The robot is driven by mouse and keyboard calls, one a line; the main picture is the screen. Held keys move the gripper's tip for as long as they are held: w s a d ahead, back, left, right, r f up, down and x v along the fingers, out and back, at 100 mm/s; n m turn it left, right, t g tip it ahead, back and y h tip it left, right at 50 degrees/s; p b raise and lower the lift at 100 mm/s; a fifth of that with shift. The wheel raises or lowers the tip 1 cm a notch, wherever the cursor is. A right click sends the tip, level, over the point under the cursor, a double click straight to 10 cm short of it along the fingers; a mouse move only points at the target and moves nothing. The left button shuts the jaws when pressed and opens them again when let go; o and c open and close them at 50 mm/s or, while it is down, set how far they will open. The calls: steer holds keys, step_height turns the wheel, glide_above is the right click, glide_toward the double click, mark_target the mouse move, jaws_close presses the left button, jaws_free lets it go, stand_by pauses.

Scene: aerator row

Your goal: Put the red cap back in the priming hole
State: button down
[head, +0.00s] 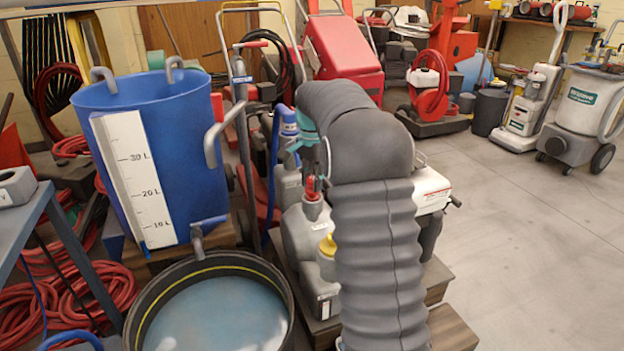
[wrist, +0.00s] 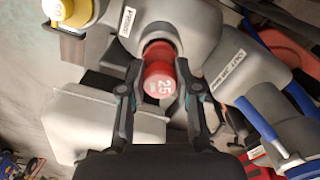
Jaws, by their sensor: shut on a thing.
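The red cap (wrist: 160,80), with "25" on its top, sits between the two fingers of my gripper (wrist: 160,92) in the wrist view. My gripper is shut on it. In the head view the red cap (head: 312,187) shows at the top of a grey neck on the grey pump body (head: 308,240). The cap lines up with the neck, and the priming hole itself is hidden behind or under it. I cannot tell whether the cap is seated in the hole or just above it. My padded arm hides part of the pump and most of my gripper in the head view.
A yellow cap (head: 328,245) is on another neck close by. A blue hose fitting (head: 289,125) stands behind the pump. A blue graduated tub (head: 165,130) and a round black basin of water (head: 215,310) are at left. Open floor (head: 530,240) lies at right.

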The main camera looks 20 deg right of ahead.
steer(key=shift+f+b, duration=0.4)
steer(key=shift+f, duration=0.5)
steer(key=c, duration=0.7)
jaws_free()
steer(key=shift+c, duration=0.2)
